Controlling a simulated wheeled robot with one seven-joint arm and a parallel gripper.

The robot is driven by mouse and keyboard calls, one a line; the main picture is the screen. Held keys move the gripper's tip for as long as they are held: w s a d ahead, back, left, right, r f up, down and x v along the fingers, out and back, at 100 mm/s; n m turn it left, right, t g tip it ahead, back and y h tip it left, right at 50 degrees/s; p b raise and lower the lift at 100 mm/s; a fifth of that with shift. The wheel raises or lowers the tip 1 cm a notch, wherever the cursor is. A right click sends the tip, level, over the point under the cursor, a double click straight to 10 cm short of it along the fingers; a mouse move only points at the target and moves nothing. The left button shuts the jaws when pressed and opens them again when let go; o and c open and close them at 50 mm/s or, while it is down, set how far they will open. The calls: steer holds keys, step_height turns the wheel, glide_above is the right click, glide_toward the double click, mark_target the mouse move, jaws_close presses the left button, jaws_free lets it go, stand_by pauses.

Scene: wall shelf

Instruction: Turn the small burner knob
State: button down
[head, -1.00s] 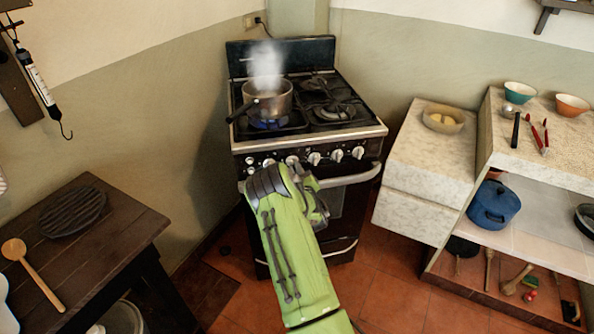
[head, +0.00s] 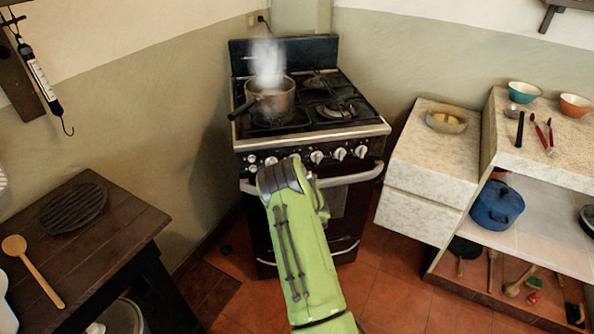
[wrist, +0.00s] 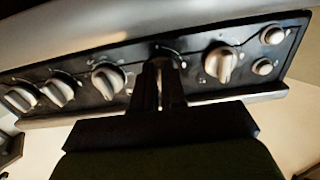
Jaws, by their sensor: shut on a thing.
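The black stove (head: 300,110) has a row of white knobs on its front panel (head: 330,143). My gripper (wrist: 164,75) is at this panel in the wrist view, with its fingers shut on the second large knob from the left as the head view has it. That knob is mostly hidden between the fingers. A free knob (wrist: 220,63) is to one side and another knob (wrist: 108,81) to the other. In the head view my green arm hides the fingers. A steaming pot (head: 270,100) stands on the front left burner, with no flame visible under it.
The oven handle bar (head: 345,178) runs below the knobs, close to my arm. A dark wooden table (head: 110,240) is at left, and a marble-topped counter (head: 435,155) is at right. Open tiled floor (head: 385,290) lies between the stove and the counter.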

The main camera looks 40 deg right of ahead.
steer(key=shift+f, duration=0.15)
steer(key=c, duration=1.2)
jaws_free()
steer(key=p+v, duration=0.4)
steer(key=v, duration=1.1)
steer(key=shift+s+a+p, duration=0.15)
steer(key=shift+s+p, duration=0.2)
